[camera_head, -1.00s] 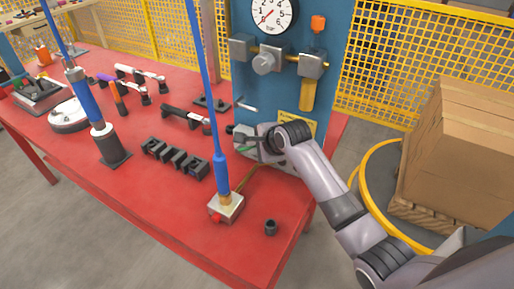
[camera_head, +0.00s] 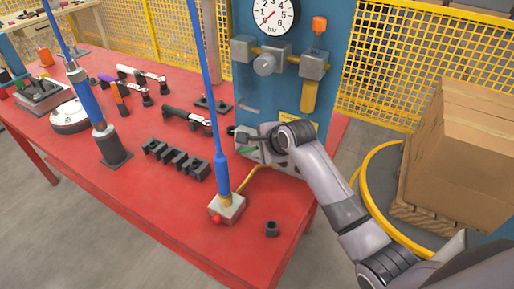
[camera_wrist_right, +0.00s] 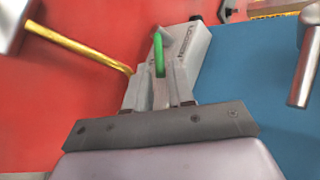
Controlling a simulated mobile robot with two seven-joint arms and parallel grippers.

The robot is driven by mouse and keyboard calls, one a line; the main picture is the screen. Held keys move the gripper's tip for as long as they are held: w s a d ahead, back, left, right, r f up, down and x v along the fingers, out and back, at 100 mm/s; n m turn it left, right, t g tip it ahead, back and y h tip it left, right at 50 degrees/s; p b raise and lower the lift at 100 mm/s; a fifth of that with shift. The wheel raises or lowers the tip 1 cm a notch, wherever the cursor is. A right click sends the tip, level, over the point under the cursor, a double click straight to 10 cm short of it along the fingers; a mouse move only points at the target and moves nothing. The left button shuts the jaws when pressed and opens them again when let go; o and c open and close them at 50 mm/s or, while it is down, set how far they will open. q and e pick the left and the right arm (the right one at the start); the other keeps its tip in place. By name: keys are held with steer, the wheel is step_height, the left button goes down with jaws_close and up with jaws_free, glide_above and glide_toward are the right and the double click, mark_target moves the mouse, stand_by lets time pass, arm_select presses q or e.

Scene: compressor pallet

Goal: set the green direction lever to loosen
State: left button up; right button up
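The green direction lever (camera_wrist_right: 159,55) shows in the right wrist view on a pale block with small lettering (camera_wrist_right: 190,45). I cannot tell whether either finger touches the lever. The gripper partly hides the block in the head view. My left gripper is in no view.
The blue panel (camera_head: 292,92) carries a pressure gauge (camera_head: 275,15) and grey fittings above the lever. A blue tool (camera_head: 220,150) stands upright on a small grey block (camera_head: 227,208) left of my arm. A carton (camera_head: 460,150) is right.

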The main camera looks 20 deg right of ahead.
steer(key=shift+v, duration=2.95)
steer(key=shift+f, duration=0.1)
